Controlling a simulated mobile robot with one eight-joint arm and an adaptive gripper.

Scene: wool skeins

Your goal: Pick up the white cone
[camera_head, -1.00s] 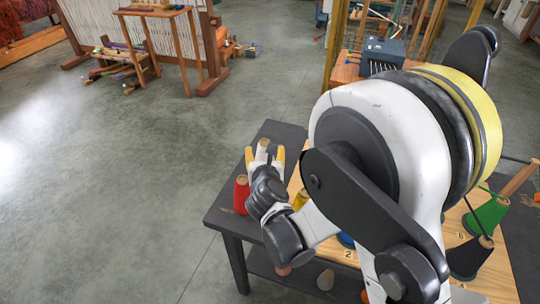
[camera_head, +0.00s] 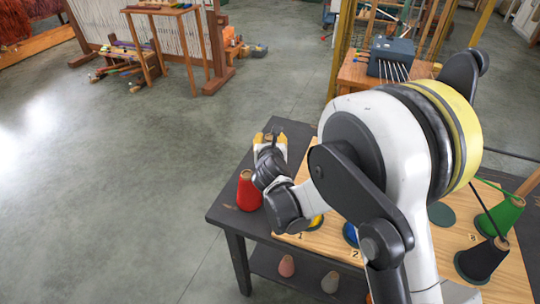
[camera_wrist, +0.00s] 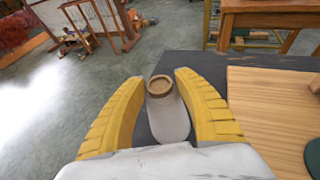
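The white cone (camera_wrist: 168,118) with its tan round top stands between the two yellow fingers of my gripper (camera_wrist: 161,100) in the wrist view. My gripper is open around it, with narrow gaps at the sides; the lower part of the cone is hidden by my gripper body. In the head view my gripper (camera_head: 270,143) is at the dark table's far left corner and hides most of the white cone.
A red cone (camera_head: 248,190) stands close beside my gripper on the dark table (camera_head: 228,212). A numbered wooden board (camera_head: 430,238) holds a green cone (camera_head: 501,217) and a black cone (camera_head: 481,259). Pink (camera_head: 287,266) and grey (camera_head: 330,282) cones sit on the lower shelf.

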